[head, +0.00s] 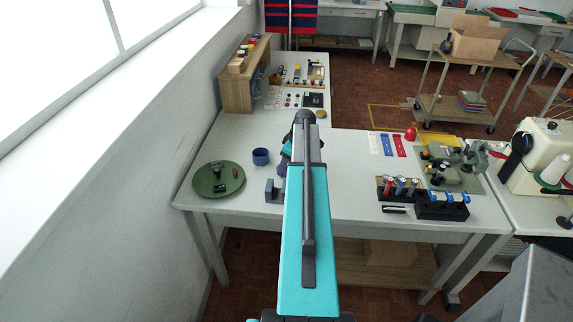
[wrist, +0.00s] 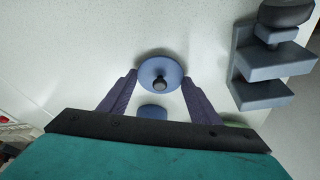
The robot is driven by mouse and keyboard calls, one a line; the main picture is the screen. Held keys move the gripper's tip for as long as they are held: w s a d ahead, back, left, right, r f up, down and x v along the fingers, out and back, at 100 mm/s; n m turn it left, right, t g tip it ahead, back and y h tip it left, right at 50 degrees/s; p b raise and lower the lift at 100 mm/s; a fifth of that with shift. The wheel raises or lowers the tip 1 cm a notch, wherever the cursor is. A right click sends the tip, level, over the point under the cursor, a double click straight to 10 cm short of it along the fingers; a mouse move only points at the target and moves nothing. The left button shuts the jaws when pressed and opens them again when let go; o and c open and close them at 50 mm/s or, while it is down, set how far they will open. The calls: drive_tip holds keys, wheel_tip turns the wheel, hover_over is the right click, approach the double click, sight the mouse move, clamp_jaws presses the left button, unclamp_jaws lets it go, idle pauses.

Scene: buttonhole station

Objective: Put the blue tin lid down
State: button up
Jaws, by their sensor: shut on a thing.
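The blue tin lid (wrist: 160,82) is a round disc with a dark knob at its middle, seen from above in the wrist view. My gripper (wrist: 160,77) is shut on it, one dark purple finger at each side of the rim. I cannot tell whether the lid touches the table. In the head view my arm hides the lid, and the gripper (head: 290,147) shows only in part. An open round blue tin (head: 261,157) stands on the table just left of the gripper. A blue piece (wrist: 152,111), probably this tin, shows partly behind the gripper body in the wrist view.
A grey bracket (head: 273,191) stands near the front edge, close to my arm; it also shows in the wrist view (wrist: 268,68). A green round plate (head: 203,186) lies at the left. A wooden rack (head: 237,91) stands behind.

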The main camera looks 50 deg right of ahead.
drive_tip(key=shift+f, duration=0.2)
drive_tip(key=o, duration=1)
drive_tip(key=shift+r, duration=0.15)
drive_tip(key=shift+b+v, duration=1.45)
drive_tip(key=shift+v, duration=4.65)
